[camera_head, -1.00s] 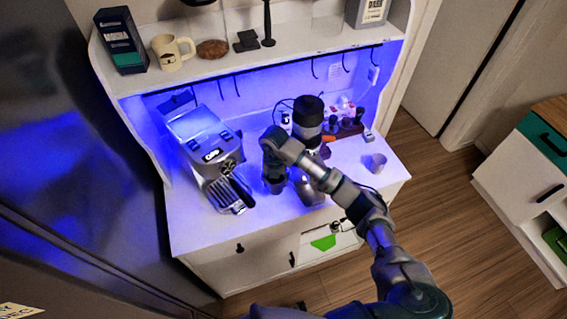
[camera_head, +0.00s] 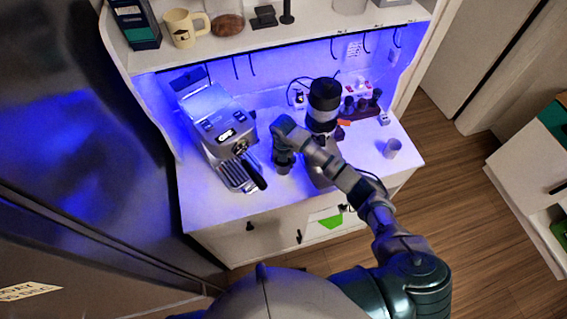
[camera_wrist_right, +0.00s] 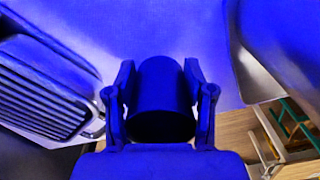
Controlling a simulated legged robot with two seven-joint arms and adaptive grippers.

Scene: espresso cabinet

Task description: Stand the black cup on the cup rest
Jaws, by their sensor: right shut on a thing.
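The black cup (camera_wrist_right: 162,95) is between the two fingers of my right gripper (camera_wrist_right: 162,98) in the right wrist view, with its dark open end towards the camera. The gripper is shut on its sides. In the head view my right gripper (camera_head: 284,164) points down over the counter, just right of the espresso machine (camera_head: 217,125). The slatted cup rest (camera_head: 236,177) is at the machine's front. It also shows in the right wrist view (camera_wrist_right: 40,88), left of the cup and apart from it. I cannot tell the cup's height above the counter. My left gripper is out of view.
A portafilter handle (camera_head: 253,174) sticks out over the cup rest, between it and my gripper. A grinder (camera_head: 323,106) stands behind my right arm. A small pale cup (camera_head: 392,148) stands at the right of the counter (camera_head: 210,205). A shelf with a mug (camera_head: 184,28) hangs above.

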